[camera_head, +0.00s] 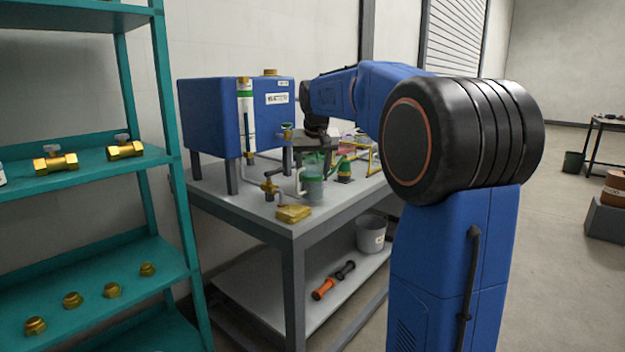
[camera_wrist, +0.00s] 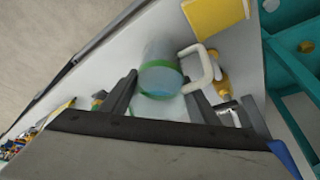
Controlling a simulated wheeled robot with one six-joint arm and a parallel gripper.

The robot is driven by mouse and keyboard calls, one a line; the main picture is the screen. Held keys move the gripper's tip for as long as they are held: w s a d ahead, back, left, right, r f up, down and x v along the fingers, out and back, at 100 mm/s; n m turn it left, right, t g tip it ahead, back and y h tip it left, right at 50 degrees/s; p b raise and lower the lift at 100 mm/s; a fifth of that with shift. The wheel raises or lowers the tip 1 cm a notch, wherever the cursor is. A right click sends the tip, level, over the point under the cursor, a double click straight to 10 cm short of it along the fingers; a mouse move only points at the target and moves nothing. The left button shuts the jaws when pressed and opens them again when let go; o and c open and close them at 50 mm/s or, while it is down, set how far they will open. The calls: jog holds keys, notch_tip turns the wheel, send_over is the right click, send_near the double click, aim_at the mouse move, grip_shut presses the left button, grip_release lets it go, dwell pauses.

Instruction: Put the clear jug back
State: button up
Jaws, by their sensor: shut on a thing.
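The clear jug (camera_head: 312,188) has a green band and a white handle; it is at the front part of the grey bench (camera_head: 240,207), beside a brass valve. In the wrist view the jug (camera_wrist: 160,72) sits between the two fingers of my gripper (camera_wrist: 161,90), its handle to the right. My gripper (camera_head: 314,158) is shut on the jug from above in the head view, its fingers partly hidden. I cannot tell whether the jug's base touches the bench top.
A yellow block or cloth (camera_head: 293,213) lies at the bench's front corner. A blue tank (camera_head: 212,112) with a level tube stands behind. A brass valve (camera_head: 270,187) is close left. A grey bucket (camera_head: 370,235) and an orange-black tool (camera_head: 333,280) are on the lower shelf. A teal rack (camera_head: 100,166) stands left.

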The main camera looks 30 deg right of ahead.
jog(key=shift+f, duration=0.85)
jog(key=shift+f, duration=0.15)
jog(key=o, duration=1.4)
jog(key=v, duration=1.1)
jog(key=s+a+f+n, duration=0.1)
jog(key=s+a+f, duration=0.2)
jog(key=s+a, duration=0.4)
jog(key=s+a+f+n, duration=0.1)
jog(key=s+a+f, duration=0.2)
jog(key=s+f, duration=0.5)
jog(key=s+a+f+n+y, duration=0.1)
jog(key=s+a+f, duration=0.2)
jog(key=s+f, duration=0.5)
jog(key=s+a+f+n, duration=0.1)
jog(key=s+a+f, duration=0.2)
jog(key=s+f, duration=0.5)
jog(key=shift+s+a+f+t+y, duration=0.1)
jog(key=shift+s+y, duration=0.05)
jog(key=shift+s, duration=0.6)
jog(key=shift+s+a+f+t+y, duration=0.1)
jog(key=shift+s+a, duration=0.05)
jog(key=shift+s, duration=0.6)
jog(key=shift+s+a+f+t+y, duration=0.1)
jog(key=shift+s+y, duration=0.05)
jog(key=shift+s, duration=0.65)
